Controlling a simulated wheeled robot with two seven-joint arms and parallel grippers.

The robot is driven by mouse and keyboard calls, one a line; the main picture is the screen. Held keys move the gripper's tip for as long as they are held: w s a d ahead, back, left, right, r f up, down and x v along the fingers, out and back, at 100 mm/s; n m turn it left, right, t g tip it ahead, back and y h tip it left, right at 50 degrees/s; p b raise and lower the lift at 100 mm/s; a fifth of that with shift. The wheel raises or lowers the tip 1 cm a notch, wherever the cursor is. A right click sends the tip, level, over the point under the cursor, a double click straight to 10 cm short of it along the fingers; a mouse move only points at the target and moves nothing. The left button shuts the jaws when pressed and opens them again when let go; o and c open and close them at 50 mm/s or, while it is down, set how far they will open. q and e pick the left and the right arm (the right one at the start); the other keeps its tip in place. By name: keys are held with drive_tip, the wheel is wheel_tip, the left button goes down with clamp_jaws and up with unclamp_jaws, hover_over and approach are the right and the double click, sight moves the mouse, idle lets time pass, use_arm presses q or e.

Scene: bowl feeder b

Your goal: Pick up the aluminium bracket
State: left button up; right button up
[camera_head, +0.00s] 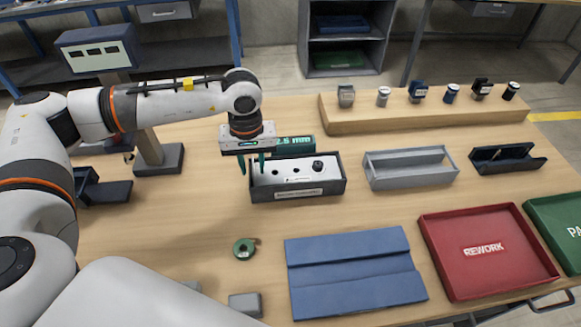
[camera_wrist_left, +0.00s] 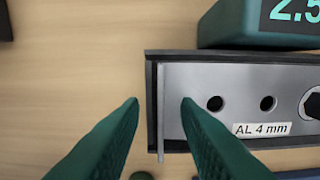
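A silver plate marked "AL 4 mm" (camera_wrist_left: 235,92), which looks like the aluminium bracket, lies in a dark open box (camera_head: 325,187). It has round holes and a black knob at its right; in the head view the plate (camera_head: 303,173) looks pale. A thin upright strip (camera_wrist_left: 160,115) stands along its left end; I cannot tell whether it belongs to the plate. My left gripper (camera_head: 253,166) is open above the box's left end. In the left wrist view its dark green fingers (camera_wrist_left: 160,108) lie either side of the strip, apart from it. My right gripper is not in view.
A green block marked "2.5 mm" (camera_head: 294,148) stands right behind the box. A grey tray (camera_head: 410,180) is to the right, a blue mat (camera_head: 355,270) in front. A green roll (camera_head: 244,248) lies nearer. A red REWORK tray (camera_head: 450,262) is at front right.

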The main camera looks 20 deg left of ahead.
use_arm(q)
drive_tip(key=shift+r, duration=0.1)
clamp_jaws()
